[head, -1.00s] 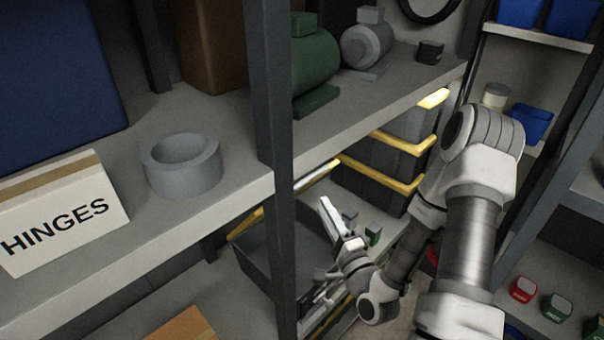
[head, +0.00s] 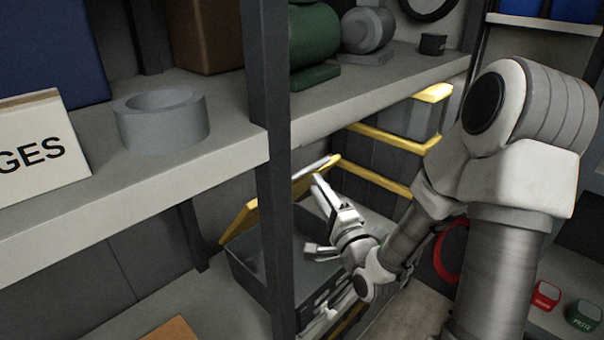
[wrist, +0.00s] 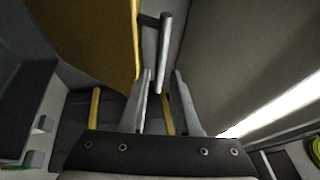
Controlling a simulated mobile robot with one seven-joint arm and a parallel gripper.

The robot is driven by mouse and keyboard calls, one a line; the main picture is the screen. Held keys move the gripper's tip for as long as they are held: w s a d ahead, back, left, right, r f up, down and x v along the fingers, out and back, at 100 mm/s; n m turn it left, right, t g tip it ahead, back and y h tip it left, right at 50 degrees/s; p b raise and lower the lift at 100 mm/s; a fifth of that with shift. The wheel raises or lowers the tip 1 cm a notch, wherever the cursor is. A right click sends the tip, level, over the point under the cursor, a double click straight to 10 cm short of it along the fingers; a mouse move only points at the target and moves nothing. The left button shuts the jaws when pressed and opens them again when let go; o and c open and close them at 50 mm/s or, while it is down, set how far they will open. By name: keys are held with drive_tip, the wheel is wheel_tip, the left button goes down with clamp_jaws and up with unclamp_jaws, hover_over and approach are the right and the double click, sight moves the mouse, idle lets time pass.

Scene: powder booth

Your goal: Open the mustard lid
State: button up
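The mustard lid (head: 242,222) stands raised and tilted over a dark grey box (head: 255,268) on the lower shelf, partly hidden by the shelf post. In the wrist view the lid (wrist: 88,38) fills the upper left, its edge upright. A light grey bar handle (wrist: 166,48) stands off the lid on a short bracket. It also shows in the head view (head: 322,164) at the lid's upper edge. My gripper (wrist: 162,76) is open, with the bar's lower end showing between its fingertips and gaps on both sides. In the head view, my gripper (head: 322,190) is just below the handle.
A dark shelf post (head: 272,170) stands left of my gripper. The upper shelf (head: 225,150) lies above the box, holding a grey ring (head: 160,130) and a green machine (head: 314,45). Grey bins with yellow rims (head: 385,140) stand behind. Red and green containers (head: 545,295) are at lower right.

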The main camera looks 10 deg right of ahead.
drive_tip(key=b+x, duration=0.2)
drive_tip(key=x, duration=0.8)
drive_tip(key=shift+s, duration=0.1)
drive_tip(key=shift+c, duration=0.3)
clamp_jaws()
drive_tip(key=shift+r, duration=0.1)
idle(0.8)
